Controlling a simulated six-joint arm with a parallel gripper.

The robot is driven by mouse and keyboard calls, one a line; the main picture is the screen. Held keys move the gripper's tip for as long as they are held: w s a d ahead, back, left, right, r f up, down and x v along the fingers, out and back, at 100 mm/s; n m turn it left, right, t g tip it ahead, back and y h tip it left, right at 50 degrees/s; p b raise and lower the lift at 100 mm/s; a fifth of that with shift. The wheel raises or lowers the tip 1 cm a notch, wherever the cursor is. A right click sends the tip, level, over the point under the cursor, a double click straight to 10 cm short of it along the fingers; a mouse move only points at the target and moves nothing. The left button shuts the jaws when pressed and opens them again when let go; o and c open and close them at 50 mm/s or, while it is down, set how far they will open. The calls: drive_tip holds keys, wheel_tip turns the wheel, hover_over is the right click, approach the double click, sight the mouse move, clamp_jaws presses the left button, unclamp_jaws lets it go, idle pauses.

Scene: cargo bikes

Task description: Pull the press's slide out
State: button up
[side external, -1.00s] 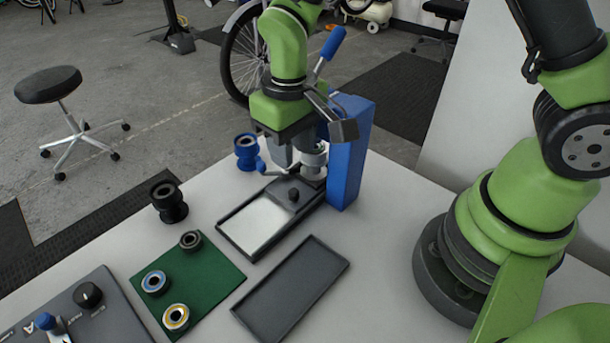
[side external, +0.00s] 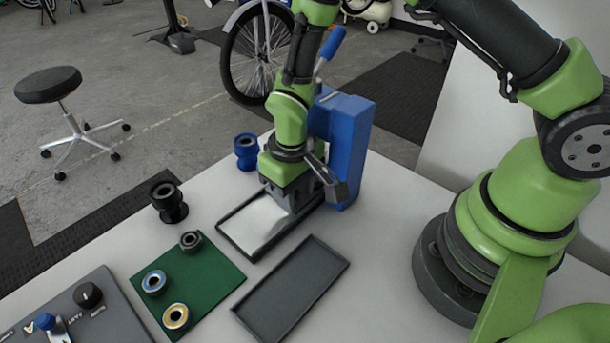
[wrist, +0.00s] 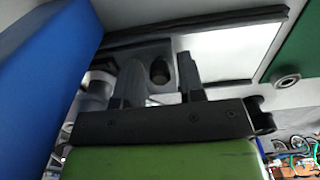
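The press (side external: 345,140) is a blue column with a blue-handled lever (side external: 332,43). A dark-edged track with a bare silver plate (side external: 252,222) runs out from its foot. The slide (wrist: 150,48) is a grey block with a black knob (wrist: 160,72), at the press end of the track. My gripper (side external: 292,208) is low over this end and hides the knob in the side view. In the wrist view my gripper (wrist: 159,62) is open, one finger on each side of the knob, with gaps visible. I cannot tell how deep the fingers reach.
An empty dark tray (side external: 290,288) lies in front of the track. A green mat (side external: 215,272) with several bearings is to the left. A black spool (side external: 168,203) and a blue spool (side external: 246,152) stand behind. A control panel (side external: 110,310) is at front left.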

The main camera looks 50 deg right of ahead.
drive_tip(key=c, duration=0.6)
drive_tip(key=shift+a, duration=5.1)
drive_tip(key=o, duration=0.6)
drive_tip(key=shift+o, duration=0.2)
drive_tip(key=shift+r, duration=0.1)
wheel_tip(320, 180, up, 7)
drive_tip(key=shift+r, duration=0.15)
